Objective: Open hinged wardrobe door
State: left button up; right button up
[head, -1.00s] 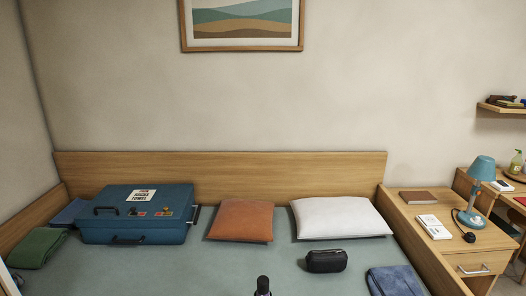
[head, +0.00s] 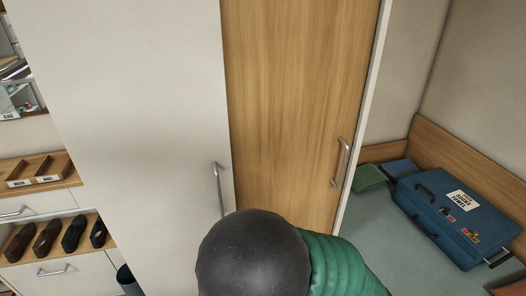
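A tall wood-grain wardrobe door (head: 285,90) stands in the middle of the head view, with an upright metal bar handle (head: 341,163) near its right edge. To its left is a wide pale panel (head: 140,100) with a similar upright handle (head: 218,190) near its right edge. Both look shut, flush with the front. A dark rounded shape with a green ribbed part, close to the camera, hides the lower middle of the front; I cannot tell what it is. Neither of my grippers is in view.
A dark bin (head: 127,280) stands below. At right, a bed (head: 385,245) carries a blue suitcase (head: 450,215) and folded cloths.

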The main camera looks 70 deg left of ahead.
aim_at(134, 91)
jog(key=u, duration=3)
jog(key=k+j, duration=0.4)
jog(key=k, duration=0.25)
jog(key=i+l, duration=0.2)
jog(key=i, duration=0.15)
jog(key=i+l, duration=0.2)
jog(key=i, duration=0.1)
